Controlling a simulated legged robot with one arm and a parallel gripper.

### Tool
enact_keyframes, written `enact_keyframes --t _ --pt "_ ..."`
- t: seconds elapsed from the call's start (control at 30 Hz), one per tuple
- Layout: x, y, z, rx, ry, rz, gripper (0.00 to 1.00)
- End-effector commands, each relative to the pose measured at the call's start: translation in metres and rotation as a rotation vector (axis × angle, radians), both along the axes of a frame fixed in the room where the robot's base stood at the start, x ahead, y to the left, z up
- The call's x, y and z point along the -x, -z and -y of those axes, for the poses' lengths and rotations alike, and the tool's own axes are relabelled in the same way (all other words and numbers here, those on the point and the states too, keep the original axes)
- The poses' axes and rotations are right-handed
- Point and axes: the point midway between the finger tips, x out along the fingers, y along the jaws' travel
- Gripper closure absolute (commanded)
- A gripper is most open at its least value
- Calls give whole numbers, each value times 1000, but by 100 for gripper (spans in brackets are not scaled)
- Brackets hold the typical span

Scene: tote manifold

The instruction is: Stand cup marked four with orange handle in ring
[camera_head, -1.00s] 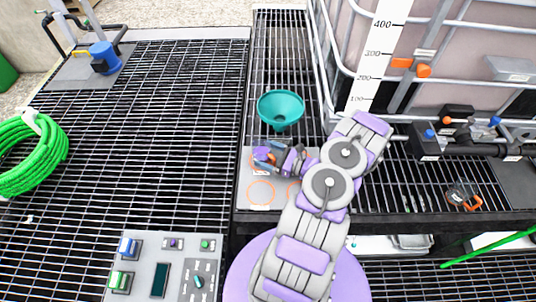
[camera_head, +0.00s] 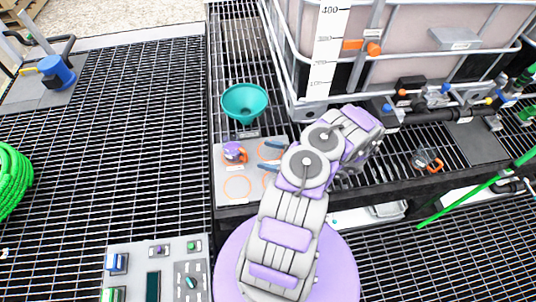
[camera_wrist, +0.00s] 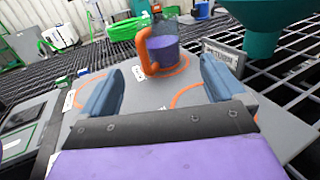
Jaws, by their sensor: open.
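A clear cup (camera_head: 235,152) with purple contents stands upright on the grey plate (camera_head: 222,172), at its far left ring. In the head view my gripper (camera_head: 272,157) is right of the cup, over the plate. Another cup (camera_head: 427,160) with an orange handle stands on the grating at right.
A teal funnel (camera_head: 244,100) stands just behind the plate. Another orange ring (camera_head: 237,188) at the plate's near left is empty. A large tote (camera_head: 400,40) with pipes and valves fills the back right.

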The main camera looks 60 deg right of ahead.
Motion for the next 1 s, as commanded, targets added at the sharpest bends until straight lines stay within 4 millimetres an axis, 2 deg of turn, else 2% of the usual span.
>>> enact_keyframes --t 0.27,0.37,0.47,0.7,1.0 --pt "1 -3 0 6 -13 2 4" --pt "-12 -15 -6 26 -61 8 4" --pt "-32 -36 -17 64 -142 17 4" --pt "-80 -94 -63 171 -385 43 4" --pt "-116 -157 -134 316 -686 72 4"
